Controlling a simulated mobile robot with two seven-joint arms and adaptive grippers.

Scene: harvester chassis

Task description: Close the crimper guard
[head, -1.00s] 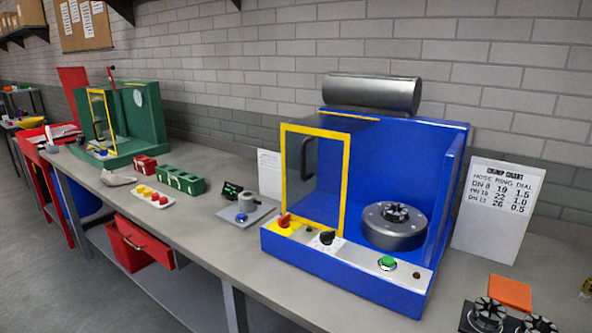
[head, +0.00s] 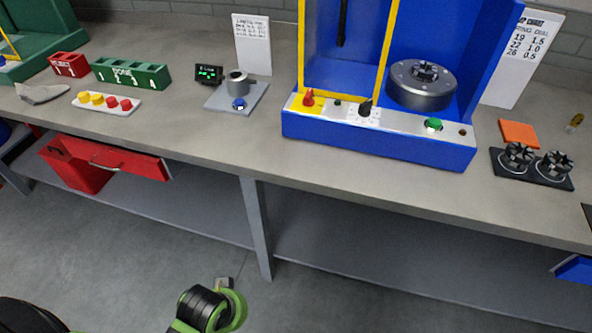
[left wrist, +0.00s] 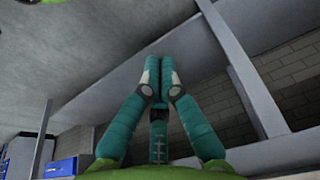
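The blue crimper (head: 378,147) stands on the bench, its top cut off in the head view. Its guard, a clear panel in a yellow frame (head: 388,50) with a dark handle (head: 342,22), stands across the left part of the front. The grey round crimping head (head: 422,88) to its right is uncovered, so the guard is open. My left gripper (left wrist: 158,72) shows in the left wrist view with its teal fingers together and nothing between them. It is away from the guard, near the bench underside. My right gripper is not in view.
The crimper's front panel has a red knob (head: 308,97), a black dial (head: 365,107) and a green button (head: 433,124). Two dies on a black plate (head: 533,170) and an orange block (head: 519,134) lie to the right. A red drawer (head: 110,158) sticks out below the bench.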

